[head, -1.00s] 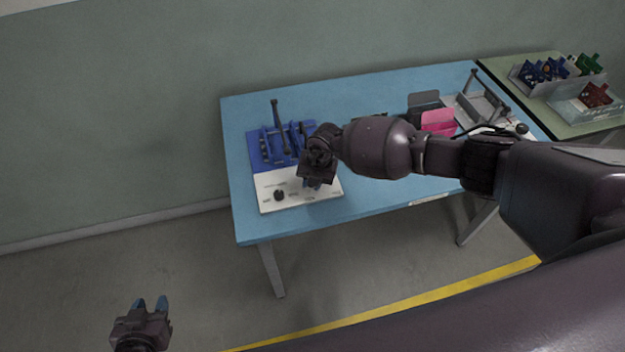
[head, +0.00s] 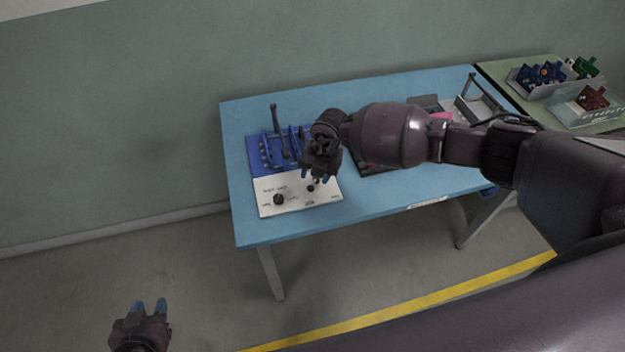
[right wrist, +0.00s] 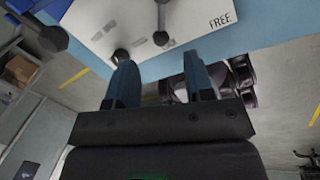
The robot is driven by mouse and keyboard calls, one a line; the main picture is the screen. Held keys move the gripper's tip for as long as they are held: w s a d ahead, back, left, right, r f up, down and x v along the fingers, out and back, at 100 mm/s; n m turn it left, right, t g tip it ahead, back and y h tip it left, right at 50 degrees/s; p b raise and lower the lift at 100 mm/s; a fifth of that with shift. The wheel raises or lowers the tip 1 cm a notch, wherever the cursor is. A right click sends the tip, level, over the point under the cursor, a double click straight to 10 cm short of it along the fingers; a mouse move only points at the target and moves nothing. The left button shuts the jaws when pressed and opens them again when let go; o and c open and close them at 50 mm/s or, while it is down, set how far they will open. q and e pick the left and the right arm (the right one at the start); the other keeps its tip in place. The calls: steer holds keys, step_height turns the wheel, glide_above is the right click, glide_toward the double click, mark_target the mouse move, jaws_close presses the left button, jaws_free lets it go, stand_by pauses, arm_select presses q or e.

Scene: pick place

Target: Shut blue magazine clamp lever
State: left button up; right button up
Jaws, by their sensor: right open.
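The blue magazine fixture (head: 262,152) stands on the back of a white-fronted panel (head: 290,199) at the left of the blue table. Its dark clamp lever (head: 276,128) stands nearly upright, with a knob at its top. My right gripper (head: 318,177) is open and empty, above the right part of the panel and apart from the lever. In the right wrist view its blue fingers (right wrist: 161,72) are spread near the white panel (right wrist: 120,30). My left gripper (head: 149,306) is open and empty, low over the floor at the left. My right arm hides part of the table.
Two dark knobs sit on the panel, one at its front left (head: 278,199). A grey fixture (head: 480,108) stands at the table's back right. A green table (head: 510,72) with trays of coloured parts is beyond. The table's front strip is clear.

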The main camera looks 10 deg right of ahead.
steer(key=shift+s+d+r, duration=0.1)
steer(key=shift+d+r, duration=0.1)
steer(key=shift+r, duration=1)
steer(key=shift+s+d+r, duration=0.1)
steer(key=shift+d+r, duration=0.1)
steer(key=shift+r, duration=1)
